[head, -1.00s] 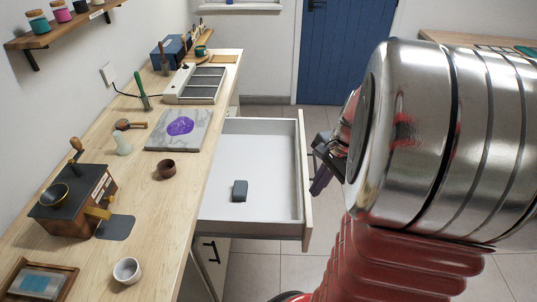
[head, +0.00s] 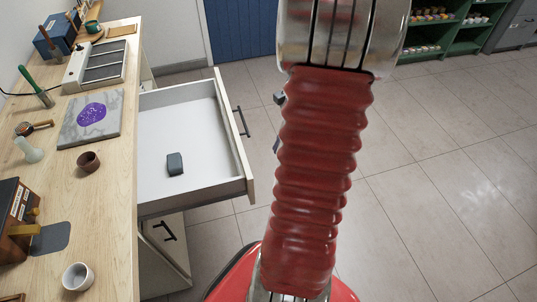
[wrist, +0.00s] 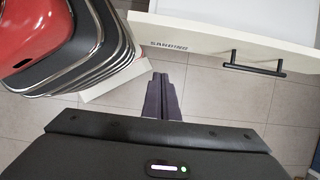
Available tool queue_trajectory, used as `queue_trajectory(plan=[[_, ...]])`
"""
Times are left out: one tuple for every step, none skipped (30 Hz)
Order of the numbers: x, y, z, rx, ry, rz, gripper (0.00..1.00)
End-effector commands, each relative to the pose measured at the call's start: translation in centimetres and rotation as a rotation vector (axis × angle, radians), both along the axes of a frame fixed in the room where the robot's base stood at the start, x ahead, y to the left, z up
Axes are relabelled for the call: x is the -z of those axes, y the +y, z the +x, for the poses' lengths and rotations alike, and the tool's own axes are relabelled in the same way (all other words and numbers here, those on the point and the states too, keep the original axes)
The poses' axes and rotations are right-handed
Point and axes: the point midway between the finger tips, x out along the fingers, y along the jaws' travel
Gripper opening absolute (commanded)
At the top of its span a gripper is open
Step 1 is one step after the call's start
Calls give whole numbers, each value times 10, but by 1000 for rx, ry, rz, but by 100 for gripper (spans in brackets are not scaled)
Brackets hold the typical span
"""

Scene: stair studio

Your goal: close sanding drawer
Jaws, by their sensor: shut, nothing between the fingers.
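The sanding drawer (head: 198,199) is pulled out of the workbench in the head view. A dark grey block (head: 175,164) lies inside it. Its front has a black bar handle (head: 241,121). In the wrist view the white drawer front (wrist: 205,38) carries the word SANDING, and its black handle (wrist: 254,68) is at the upper right. My gripper (wrist: 162,80) is shut and empty, its fingers pointing toward the drawer front below the lettering, apart from the handle. In the head view my arm hides most of the gripper.
A lower drawer with a black handle (head: 165,231) is below the open one. The bench top (head: 110,200) holds a marble slab (head: 92,118), a brown cup (head: 88,162) and a white cup (head: 77,277). Open tiled floor (head: 440,190) lies to the right.

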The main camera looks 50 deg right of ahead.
Motion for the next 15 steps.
queue_trajectory(plan=[[4, 2, 1, -1, 1, 3, 0], [6, 3, 1, -2, 1, 3, 0], [10, 4, 2, -2, 1, 2, 0], [14, 5, 3, -2, 1, 2, 0], [17, 7, 4, -2, 2, 4, 0], [22, 9, 5, -2, 2, 4, 0], [27, 10, 6, -1, 2, 4, 0], [31, 11, 7, -2, 2, 5, 0], [37, 13, 8, -2, 2, 4, 0], [41, 15, 9, -2, 2, 3, 0], [45, 16, 10, -3, 2, 4, 0], [51, 18, 11, -2, 2, 4, 0], [56, 20, 12, -3, 2, 5, 0], [60, 21, 13, -2, 2, 4, 0], [66, 23, 14, -3, 3, 3, 0]])
